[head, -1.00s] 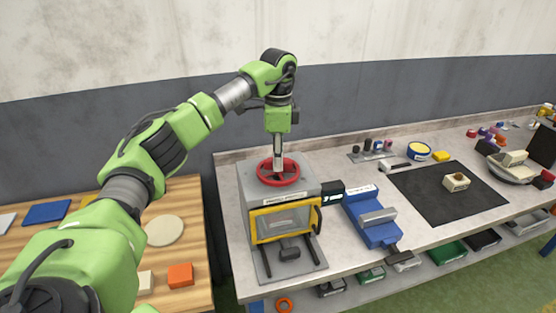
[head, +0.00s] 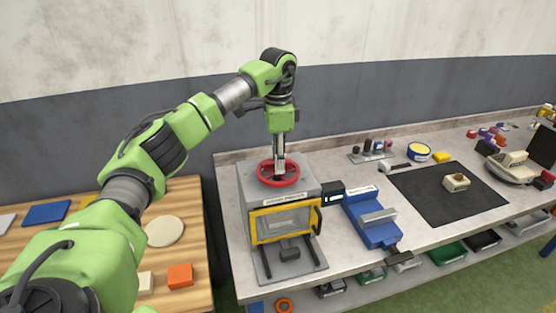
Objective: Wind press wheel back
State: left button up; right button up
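The red press wheel (head: 265,180) lies flat on top of the grey press (head: 247,193), which stands at the left end of the workbench. The press has a yellow-framed front window (head: 253,228). My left gripper (head: 279,172) points straight down over the wheel, with its fingertips at the middle of the ring. The fingers hide part of the hub and far rim. The fingers look close together, but I cannot tell whether they grip the hub. My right gripper is out of view.
A blue vise-like tool (head: 376,222) stands just right of the press. A black mat (head: 430,200) with a small cream block (head: 456,183) lies further right. A wooden table (head: 190,230) with flat coloured pieces stands left, under my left arm.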

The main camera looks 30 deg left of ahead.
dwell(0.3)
pick_arm(q)
notch_tip(320, 180, up, 12)
dwell(0.4)
jog(key=shift+d+f, duration=0.1)
jog(key=shift+f, duration=0.05)
dwell(0.4)
